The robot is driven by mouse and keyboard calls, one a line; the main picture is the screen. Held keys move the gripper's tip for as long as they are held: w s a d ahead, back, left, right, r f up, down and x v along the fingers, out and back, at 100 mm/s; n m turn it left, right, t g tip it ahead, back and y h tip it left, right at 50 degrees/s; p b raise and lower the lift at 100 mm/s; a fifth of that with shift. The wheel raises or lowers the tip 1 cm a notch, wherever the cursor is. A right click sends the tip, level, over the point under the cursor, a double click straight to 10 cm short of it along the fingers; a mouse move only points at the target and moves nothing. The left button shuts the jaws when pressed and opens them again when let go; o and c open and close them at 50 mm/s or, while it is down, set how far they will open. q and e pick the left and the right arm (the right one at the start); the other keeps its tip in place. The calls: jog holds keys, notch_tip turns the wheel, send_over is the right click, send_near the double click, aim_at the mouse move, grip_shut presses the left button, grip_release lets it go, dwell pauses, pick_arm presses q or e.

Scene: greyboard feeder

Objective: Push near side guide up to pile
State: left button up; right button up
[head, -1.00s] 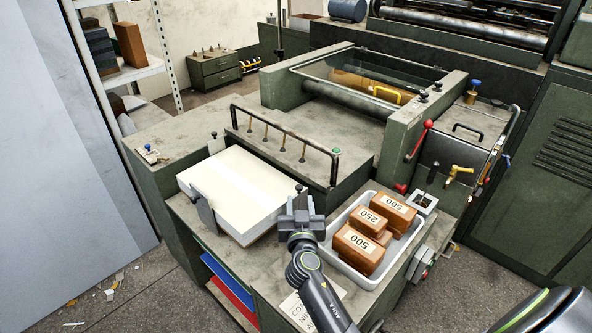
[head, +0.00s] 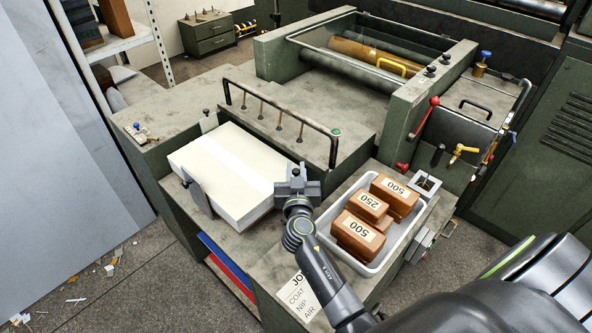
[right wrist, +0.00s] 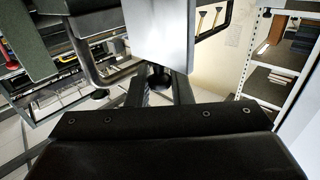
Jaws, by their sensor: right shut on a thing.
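The pile of white sheets (head: 228,170) lies on the feeder table. A grey side guide plate (head: 197,195) stands at its lower left side. My right gripper (head: 296,186) is at the pile's right side, shut on the near side guide. In the right wrist view the near side guide (right wrist: 158,32) is a grey plate with a black knob between my fingers. In the head view my gripper hides most of this guide, and I cannot tell whether it touches the pile. My left gripper is not in view.
A pale tray (head: 392,252) with brown weights marked 500 and 250 (head: 360,232) stands just right of my gripper. A black rail (head: 283,108) crosses behind the pile. A label sheet (head: 298,298) lies at the table's front.

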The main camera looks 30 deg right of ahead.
grip_shut()
jog(key=shift+w+a+f+b, duration=0.1)
jog(key=shift+w+b, duration=0.2)
jog(key=shift+b, duration=0.1)
jog(key=w, duration=0.1)
jog(key=w+b, duration=0.1)
jog(key=w+a+b, duration=0.1)
jog(key=shift+r, duration=0.3)
